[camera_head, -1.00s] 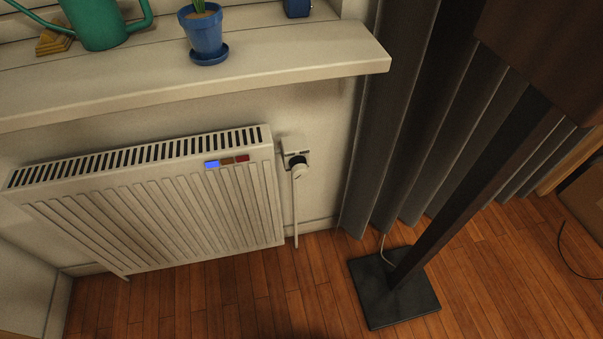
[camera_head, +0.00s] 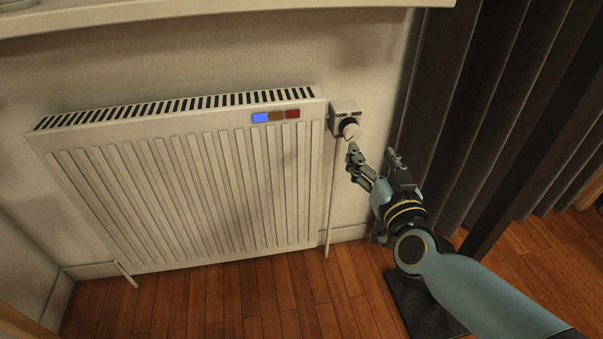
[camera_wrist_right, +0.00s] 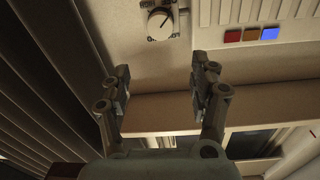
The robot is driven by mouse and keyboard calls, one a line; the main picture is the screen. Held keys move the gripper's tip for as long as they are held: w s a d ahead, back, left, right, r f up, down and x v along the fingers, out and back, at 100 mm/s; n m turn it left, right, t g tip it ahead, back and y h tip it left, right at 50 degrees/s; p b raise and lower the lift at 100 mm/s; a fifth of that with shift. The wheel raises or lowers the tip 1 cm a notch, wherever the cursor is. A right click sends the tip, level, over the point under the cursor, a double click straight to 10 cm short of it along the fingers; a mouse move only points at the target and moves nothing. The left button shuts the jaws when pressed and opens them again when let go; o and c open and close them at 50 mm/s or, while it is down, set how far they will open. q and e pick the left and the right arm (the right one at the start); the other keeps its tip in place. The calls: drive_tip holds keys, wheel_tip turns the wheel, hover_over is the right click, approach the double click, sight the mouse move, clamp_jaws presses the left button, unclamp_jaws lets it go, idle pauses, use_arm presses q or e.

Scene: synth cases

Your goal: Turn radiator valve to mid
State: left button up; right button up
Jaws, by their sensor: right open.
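The radiator valve has a round white knob (camera_head: 349,129) on a pale wall plate with small dark lettering, just right of the radiator (camera_head: 190,185). In the right wrist view the knob (camera_wrist_right: 160,24) shows at the top with a dark pointer line; the lettering is too small to read surely. My right gripper (camera_head: 371,152) is open and empty, below and to the right of the knob. One finger looks close to the knob in the head view; I cannot tell if it touches. In the right wrist view the open fingers (camera_wrist_right: 159,72) lie below the knob. My left gripper is out of view.
A row of blue, brown-orange and red indicators (camera_head: 276,116) sits on the radiator; the blue one glows. A windowsill (camera_head: 200,14) runs above. Dark curtains (camera_head: 480,110) hang to the right. A dark lamp base (camera_head: 425,305) stands on the wooden floor behind my right arm.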

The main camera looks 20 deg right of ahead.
sight(353, 136)
drive_tip(key=w, duration=0.1)
drive_tip(key=w+f+b, duration=0.1)
drive_tip(key=w, duration=0.1)
drive_tip(key=w+d+f+b, duration=0.1)
drive_tip(key=w, duration=0.1)
drive_tip(key=shift+w+f, duration=0.1)
drive_tip(key=b+x, duration=0.1)
drive_tip(key=x, duration=0.4)
drive_tip(key=shift+w+f, duration=0.1)
drive_tip(key=shift+w+d, duration=0.1)
drive_tip(key=shift+w, duration=0.3)
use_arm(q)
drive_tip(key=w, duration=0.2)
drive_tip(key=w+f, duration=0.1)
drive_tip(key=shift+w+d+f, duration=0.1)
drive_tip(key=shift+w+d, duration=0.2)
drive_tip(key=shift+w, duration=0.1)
use_arm(e)
drive_tip(key=shift+c, duration=0.4)
drive_tip(key=c, duration=1.1)
